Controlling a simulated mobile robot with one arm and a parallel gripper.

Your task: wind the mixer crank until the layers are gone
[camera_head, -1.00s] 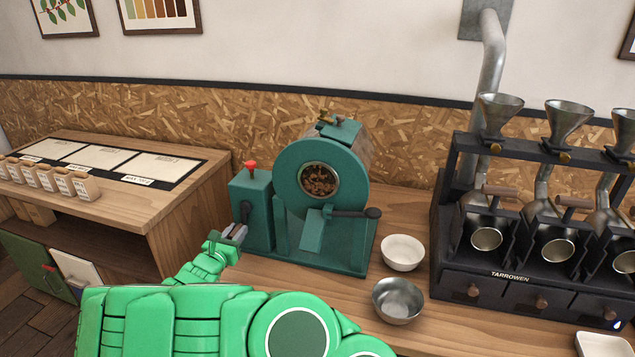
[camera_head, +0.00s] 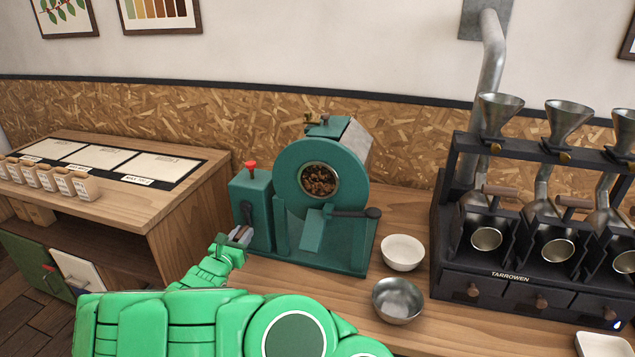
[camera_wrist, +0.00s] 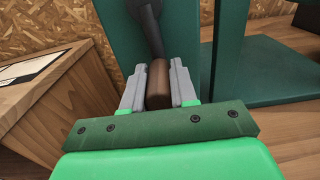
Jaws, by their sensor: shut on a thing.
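The green drum mixer (camera_head: 320,195) stands on the wooden counter. Brown beans (camera_head: 319,181) show through its round front window; I cannot make out separate layers at this size. The crank arm (camera_head: 247,212) hangs from the green box at the mixer's left, with its handle low. The crank's brown wooden handle (camera_wrist: 159,84) lies between the grey jaws of my gripper (camera_wrist: 160,88) in the wrist view. My gripper is shut on that handle. In the head view my gripper (camera_head: 240,236) is at the left box's front, partly hiding the handle.
A red knob (camera_head: 251,165) tops the left box. A black lever (camera_head: 352,212) sticks out at the mixer's front right. A white bowl (camera_head: 402,252) and a metal bowl (camera_head: 397,300) stand right of the mixer. A dark sample roaster (camera_head: 510,245) stands farther right.

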